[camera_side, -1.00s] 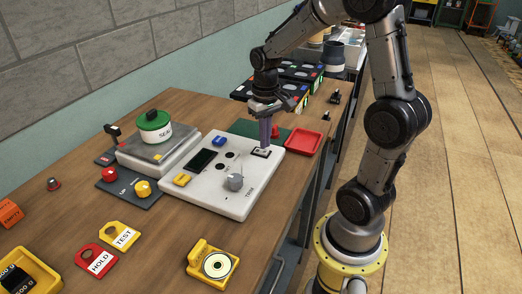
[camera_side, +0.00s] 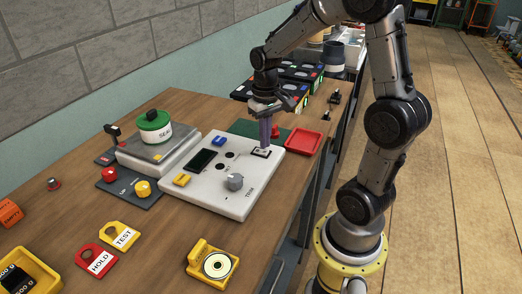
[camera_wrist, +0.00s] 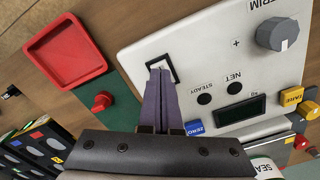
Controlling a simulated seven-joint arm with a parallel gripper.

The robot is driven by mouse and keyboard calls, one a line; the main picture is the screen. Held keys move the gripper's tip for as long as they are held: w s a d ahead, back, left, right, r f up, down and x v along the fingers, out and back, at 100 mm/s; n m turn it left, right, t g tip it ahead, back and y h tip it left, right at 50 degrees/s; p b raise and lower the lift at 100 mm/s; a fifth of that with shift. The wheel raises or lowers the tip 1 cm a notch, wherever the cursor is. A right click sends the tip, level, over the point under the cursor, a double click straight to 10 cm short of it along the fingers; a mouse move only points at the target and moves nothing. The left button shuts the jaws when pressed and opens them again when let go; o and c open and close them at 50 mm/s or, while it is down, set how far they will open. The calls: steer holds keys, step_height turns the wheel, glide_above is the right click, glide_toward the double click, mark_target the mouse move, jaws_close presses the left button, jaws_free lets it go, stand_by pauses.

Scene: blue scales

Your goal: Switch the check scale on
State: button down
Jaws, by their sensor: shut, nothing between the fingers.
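The white scale panel (camera_side: 222,192) lies on the wooden bench and carries a dark display, two dark round indicators marked NET and STEADY, and a grey TRIM knob (camera_wrist: 284,32). A black-framed rocker switch (camera_wrist: 173,63) with a pale rocker is set in the panel near its edge by the red tray. My gripper (camera_wrist: 160,72) points down at this switch with its purple fingers closed together and empty. The fingertips are at the rocker, touching it or just above it, and hide part of it. My gripper also shows above the switch in the side view (camera_side: 265,145).
A blue ZERO button (camera_wrist: 194,128) and a yellow TARE button (camera_wrist: 291,96) sit on the panel. A red tray (camera_wrist: 65,52) and red knob (camera_wrist: 103,101) are close by. A green-lidded pot (camera_side: 154,126) stands on a metal pan.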

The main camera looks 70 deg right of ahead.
mark_target(265, 152)
steer(key=shift+f, duration=0.95)
stand_by(0.6)
steer(key=shift+r, duration=3.55)
steer(key=s+a+r+n+t, duration=0.2)
steer(key=a+r+n+t, duration=0.1)
steer(key=a+r, duration=0.4)
steer(key=s+a+f+n+t, duration=0.2)
steer(key=s+a+n, duration=0.1)
steer(key=s+a, duration=0.4)
steer(key=shift+s+t, duration=0.3)
steer(key=shift+s, duration=0.9)
